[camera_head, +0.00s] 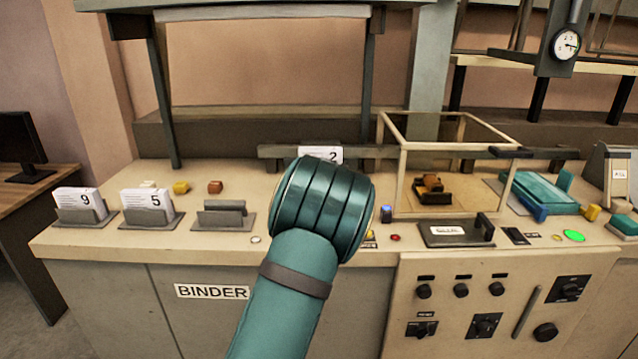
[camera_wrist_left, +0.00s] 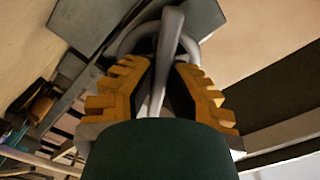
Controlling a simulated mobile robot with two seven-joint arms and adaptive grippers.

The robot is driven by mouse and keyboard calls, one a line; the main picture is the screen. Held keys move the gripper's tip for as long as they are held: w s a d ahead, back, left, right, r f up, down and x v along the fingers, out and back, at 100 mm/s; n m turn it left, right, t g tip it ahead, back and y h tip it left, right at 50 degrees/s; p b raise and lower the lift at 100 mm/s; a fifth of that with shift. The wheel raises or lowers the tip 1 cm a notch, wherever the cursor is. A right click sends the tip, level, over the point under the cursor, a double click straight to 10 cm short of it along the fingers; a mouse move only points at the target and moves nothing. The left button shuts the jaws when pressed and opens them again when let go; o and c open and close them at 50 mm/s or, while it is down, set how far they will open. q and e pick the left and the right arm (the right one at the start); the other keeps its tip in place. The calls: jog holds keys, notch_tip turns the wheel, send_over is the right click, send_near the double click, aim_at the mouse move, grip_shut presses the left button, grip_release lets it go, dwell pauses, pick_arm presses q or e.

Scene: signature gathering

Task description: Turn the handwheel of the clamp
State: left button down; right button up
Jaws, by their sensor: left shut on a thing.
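My left gripper (camera_wrist_left: 164,72) shows in the left wrist view, its two orange ridged fingers shut on the grey handwheel (camera_wrist_left: 170,28). The wheel's curved rim and a straight bar show at and beyond the fingertips. Part of the wheel is hidden between the fingers and behind the dark wrist housing. In the head view my teal arm rises from the bottom middle, and its thick joint hides the gripper, the handwheel and most of the clamp. How far the wheel is turned cannot be told. My right gripper is in neither view.
Card holders marked 9 (camera_head: 76,203) and 5 (camera_head: 148,207) stand on the bench left of my arm. A framed box (camera_head: 403,190) and a dark plate (camera_head: 452,235) are on its right. A numbered card (camera_head: 322,154) shows behind my arm. The bench front (camera_head: 110,290) reads BINDER.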

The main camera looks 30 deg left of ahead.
pick_arm(q)
jog(key=shift+r, duration=0.15)
dwell(0.3)
jog(key=c, duration=1)
grip_release()
jog(key=v, duration=1.2)
jog(key=shift+a, duration=0.1)
jog(key=shift+f, duration=0.2)
